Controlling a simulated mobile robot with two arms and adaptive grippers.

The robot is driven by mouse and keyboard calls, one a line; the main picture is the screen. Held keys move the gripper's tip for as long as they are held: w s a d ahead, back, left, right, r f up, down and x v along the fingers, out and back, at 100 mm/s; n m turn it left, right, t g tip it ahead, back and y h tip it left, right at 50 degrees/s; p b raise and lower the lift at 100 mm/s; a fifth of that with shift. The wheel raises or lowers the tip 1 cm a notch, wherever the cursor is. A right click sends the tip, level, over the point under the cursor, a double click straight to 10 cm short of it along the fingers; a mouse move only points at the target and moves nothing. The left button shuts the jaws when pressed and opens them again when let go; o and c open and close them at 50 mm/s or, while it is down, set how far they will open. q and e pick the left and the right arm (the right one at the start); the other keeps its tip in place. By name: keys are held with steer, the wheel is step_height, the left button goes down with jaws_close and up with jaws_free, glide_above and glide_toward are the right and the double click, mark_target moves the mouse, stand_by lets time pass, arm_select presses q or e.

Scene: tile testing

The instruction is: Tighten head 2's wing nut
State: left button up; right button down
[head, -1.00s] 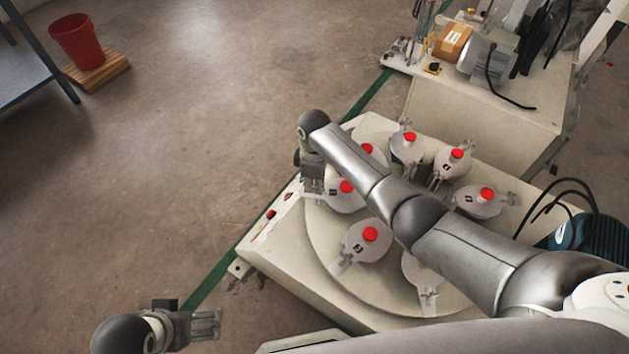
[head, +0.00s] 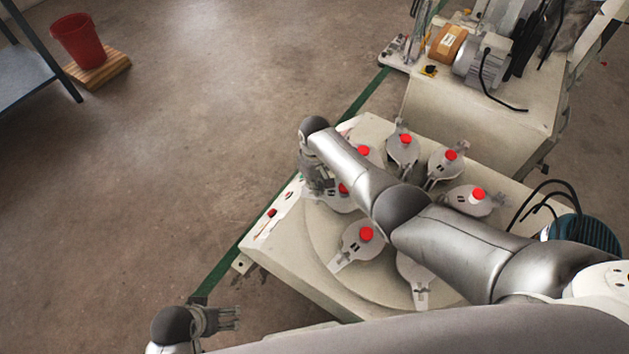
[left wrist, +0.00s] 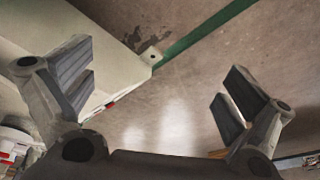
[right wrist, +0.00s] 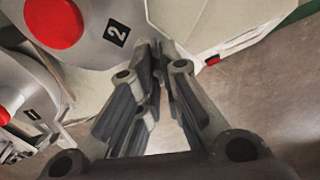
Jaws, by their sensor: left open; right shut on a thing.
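Head 2 (right wrist: 98,22) is a pale grey disc-shaped head with a red knob (right wrist: 53,22) and a black "2" label in the right wrist view. In the head view its red knob (head: 343,188) shows partly behind my right arm. My right gripper (right wrist: 158,75) is shut at the outer edge of head 2, its fingers close together on a thin piece there, the wing nut by its place. The fingers hide most of the wing nut. In the head view my right gripper (head: 318,186) is partly covered by its own wrist. My left gripper (head: 228,319) is open and empty, in front of the machine.
Several similar heads with red knobs stand around the round turntable (head: 322,238); the head labelled 1 (right wrist: 20,100) is beside head 2. A motor (head: 482,62) and a box sit on the rear bench.

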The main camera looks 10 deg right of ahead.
steer(key=m+p, duration=0.1)
steer(key=m, duration=0.2)
steer(key=shift+w+d+r+m, duration=0.1)
steer(key=shift+m, duration=0.3)
arm_select(q)
step_height(320, 180, down, 7)
steer(key=s, duration=0.2)
steer(key=shift+r+p, duration=0.2)
steer(key=shift+p, duration=0.15)
arm_select(e)
steer(key=shift+d+m, duration=0.2)
steer(key=shift+m, duration=2.1)
arm_select(q)
steer(key=shift+s+a+f, duration=0.1)
steer(key=shift+a+f, duration=0.05)
arm_select(e)
steer(key=c, duration=1.6)
jaws_free()
